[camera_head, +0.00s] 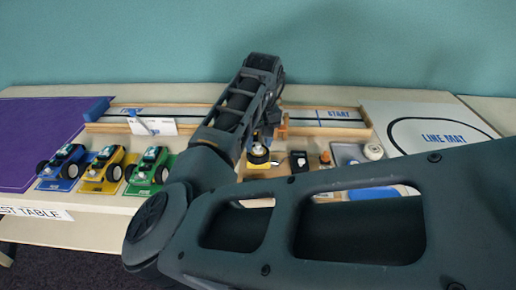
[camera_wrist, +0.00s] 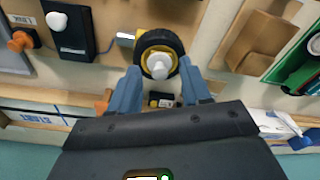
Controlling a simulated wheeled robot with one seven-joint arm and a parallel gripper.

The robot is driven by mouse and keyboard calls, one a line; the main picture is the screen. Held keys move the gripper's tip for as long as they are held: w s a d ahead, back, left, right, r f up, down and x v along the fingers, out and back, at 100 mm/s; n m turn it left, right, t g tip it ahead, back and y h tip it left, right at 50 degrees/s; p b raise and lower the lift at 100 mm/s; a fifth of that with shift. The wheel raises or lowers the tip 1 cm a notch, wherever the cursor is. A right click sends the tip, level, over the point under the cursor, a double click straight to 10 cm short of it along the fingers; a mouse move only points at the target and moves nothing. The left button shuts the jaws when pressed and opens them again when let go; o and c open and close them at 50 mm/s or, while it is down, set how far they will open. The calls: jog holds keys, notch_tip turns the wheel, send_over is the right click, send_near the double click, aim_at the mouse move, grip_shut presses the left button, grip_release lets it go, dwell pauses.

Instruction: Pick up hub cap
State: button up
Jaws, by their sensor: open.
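A small white cap (camera_wrist: 158,65), which looks like the hub cap, sits at the centre of a black-tyred wheel with a yellow rim (camera_wrist: 147,42). The wheel also shows in the head view (camera_head: 258,154), partly behind my arm. My gripper (camera_wrist: 160,72) is open in the wrist view, with one blue-grey finger on each side of the wheel's near part. The cap lies between the finger lines, and nothing is gripped. I cannot tell whether the fingers touch the tyre. In the head view my arm largely hides the gripper.
A black box with a white knob (camera_head: 299,161) and an orange knob (camera_head: 324,158) stand right of the wheel. A tray (camera_head: 346,152) lies farther right. Three toy cars (camera_head: 104,172) stand left. A wood-edged track (camera_head: 325,116) runs behind.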

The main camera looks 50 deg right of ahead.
jog(key=shift+c, duration=0.3)
grip_shut()
dwell(0.4)
